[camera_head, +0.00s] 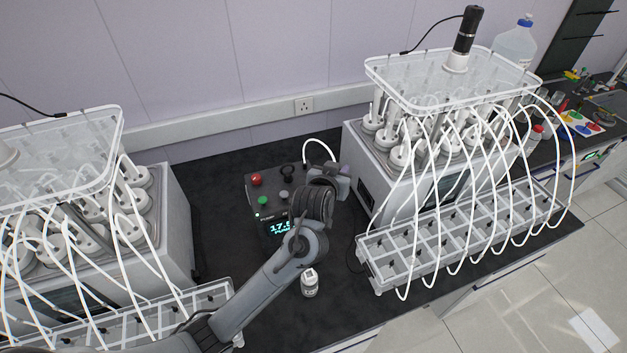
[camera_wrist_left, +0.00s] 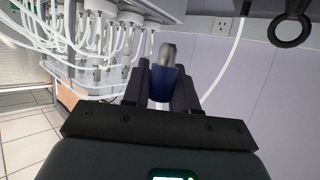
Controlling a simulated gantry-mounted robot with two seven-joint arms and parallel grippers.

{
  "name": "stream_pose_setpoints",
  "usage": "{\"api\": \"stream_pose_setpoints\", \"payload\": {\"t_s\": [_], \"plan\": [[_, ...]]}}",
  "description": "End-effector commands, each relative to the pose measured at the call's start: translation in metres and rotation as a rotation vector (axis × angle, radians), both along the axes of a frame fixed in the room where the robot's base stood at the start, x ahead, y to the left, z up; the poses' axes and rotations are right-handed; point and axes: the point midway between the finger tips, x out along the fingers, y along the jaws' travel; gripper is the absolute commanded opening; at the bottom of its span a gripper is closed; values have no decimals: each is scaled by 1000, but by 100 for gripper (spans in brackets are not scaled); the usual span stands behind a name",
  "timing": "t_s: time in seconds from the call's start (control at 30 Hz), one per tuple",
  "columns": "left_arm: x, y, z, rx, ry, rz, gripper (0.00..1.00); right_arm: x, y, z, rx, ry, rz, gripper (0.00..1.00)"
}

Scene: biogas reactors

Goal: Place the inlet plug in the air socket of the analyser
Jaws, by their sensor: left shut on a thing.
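The analyser (camera_head: 260,192) is a dark box on the black bench, with a red button, a green button and a lit display partly hidden by my left arm. My left gripper (camera_head: 340,180) is over its right side. In the left wrist view, the gripper (camera_wrist_left: 161,88) is shut on the inlet plug (camera_wrist_left: 166,70), a blue body with a grey tip pointing away from the jaws. A dark ring (camera_wrist_left: 292,30) shows at the upper right, apart from the plug. I cannot tell which fitting is the air socket. My right gripper is not in view.
A reactor unit (camera_head: 355,150) with many white tubes stands right of the analyser, and another (camera_head: 170,215) stands left. A white tube (camera_head: 318,146) arches behind my gripper. A small white bottle (camera_head: 309,283) stands in front. Bare bench (camera_head: 215,180) lies left of the analyser.

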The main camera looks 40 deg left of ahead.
Motion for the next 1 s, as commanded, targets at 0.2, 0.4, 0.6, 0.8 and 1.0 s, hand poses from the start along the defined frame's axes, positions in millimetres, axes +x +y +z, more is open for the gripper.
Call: {"api": "stream_pose_setpoints", "payload": {"t_s": [0.2, 0.4, 0.6, 0.8, 1.0], "plan": [[5, 46, -29, 1, 3, 4, 0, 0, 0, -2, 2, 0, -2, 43], [10, 78, -47, 0, 1, 1, 0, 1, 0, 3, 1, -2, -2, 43], [12, 91, -56, 1, 0, -1, 0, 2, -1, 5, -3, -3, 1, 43], [12, 93, -72, -1, 4, -1, 0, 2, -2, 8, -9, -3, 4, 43], [12, 92, -93, 0, 2, -1, 0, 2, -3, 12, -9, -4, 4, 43]]}}
